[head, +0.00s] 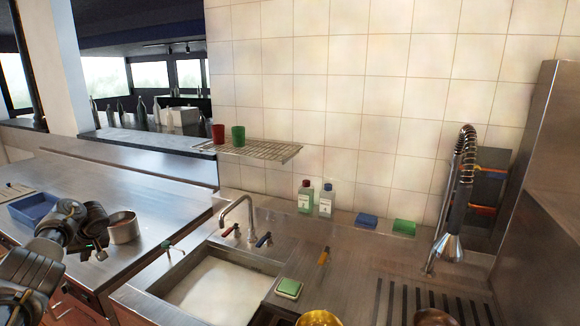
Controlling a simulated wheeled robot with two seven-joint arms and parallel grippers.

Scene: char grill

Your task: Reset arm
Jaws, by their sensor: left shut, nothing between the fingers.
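My left arm comes in from the left edge. Its dark gripper (98,252) is over the steel counter at the left, with its fingers together and nothing seen between them. A round metal pot (123,228) is just to the right of the gripper. I cannot tell whether the two touch. My right gripper is not in the head view.
A blue tray (33,208) lies on the left counter. A sink (184,262) with a faucet (238,206) is at the centre. Red and green cups stand on a wire shelf (262,150). Bottles and sponges line the wall. A spray tap (450,240) rises at right.

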